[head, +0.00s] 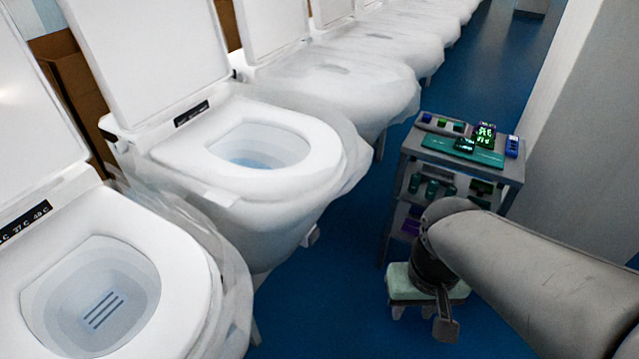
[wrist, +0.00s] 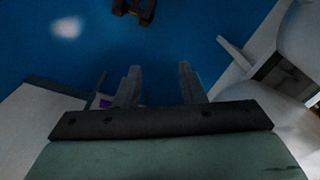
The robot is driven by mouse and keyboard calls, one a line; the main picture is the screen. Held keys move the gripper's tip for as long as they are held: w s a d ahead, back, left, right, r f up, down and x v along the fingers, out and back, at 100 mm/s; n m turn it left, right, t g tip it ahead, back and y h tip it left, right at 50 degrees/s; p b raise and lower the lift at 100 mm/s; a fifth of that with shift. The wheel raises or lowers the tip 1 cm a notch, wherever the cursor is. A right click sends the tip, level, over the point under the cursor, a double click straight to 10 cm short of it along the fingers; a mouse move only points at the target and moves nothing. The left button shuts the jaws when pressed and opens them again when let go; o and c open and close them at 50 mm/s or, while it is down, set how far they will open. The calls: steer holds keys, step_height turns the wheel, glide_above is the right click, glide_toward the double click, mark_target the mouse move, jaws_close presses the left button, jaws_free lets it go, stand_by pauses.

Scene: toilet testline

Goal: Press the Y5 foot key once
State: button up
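My gripper (head: 412,312) points down over the blue floor, right of the toilets and in front of the trolley. In the wrist view its two fingers (wrist: 158,76) stand apart with nothing between them, so it is open. A small pale block (head: 311,236) sticks out low on the right side of the middle toilet (head: 285,215); it may be a foot key. My gripper is apart from it, to its right and nearer. A pale bar (wrist: 235,53) juts from a white body at the right of the wrist view. I cannot read any Y5 label.
A grey trolley (head: 408,150) with several small devices stands behind my arm. A row of white toilets, several wrapped in clear plastic, runs along the left. A pale wall (head: 590,130) is at the right. Blue floor (head: 325,300) lies open between toilets and gripper.

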jaws_close()
stand_by(1.5)
